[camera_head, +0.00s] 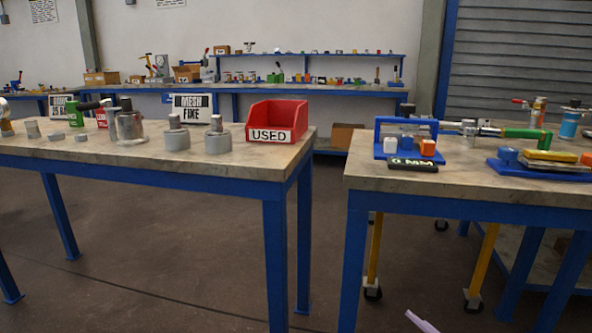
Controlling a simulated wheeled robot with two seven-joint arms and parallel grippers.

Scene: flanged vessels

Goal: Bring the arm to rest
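A pale sliver (421,321) at the bottom edge, right of the middle, seems to be a tip of my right arm or gripper. The rest of it is cut off, so its fingers cannot be judged. My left arm and gripper are outside the picture. Two grey flanged vessels (176,138) stand upright on the left table (240,165); the second is the grey vessel (218,143) to its right. A larger metal vessel (130,126) stands further left on the same table. No gripper is near them.
A red bin marked USED (276,121) sits at the left table's right end. The right table (470,186) holds blue fixtures (392,147) and small blocks. A floor gap (325,230) separates the tables. A back bench (300,88) carries clutter.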

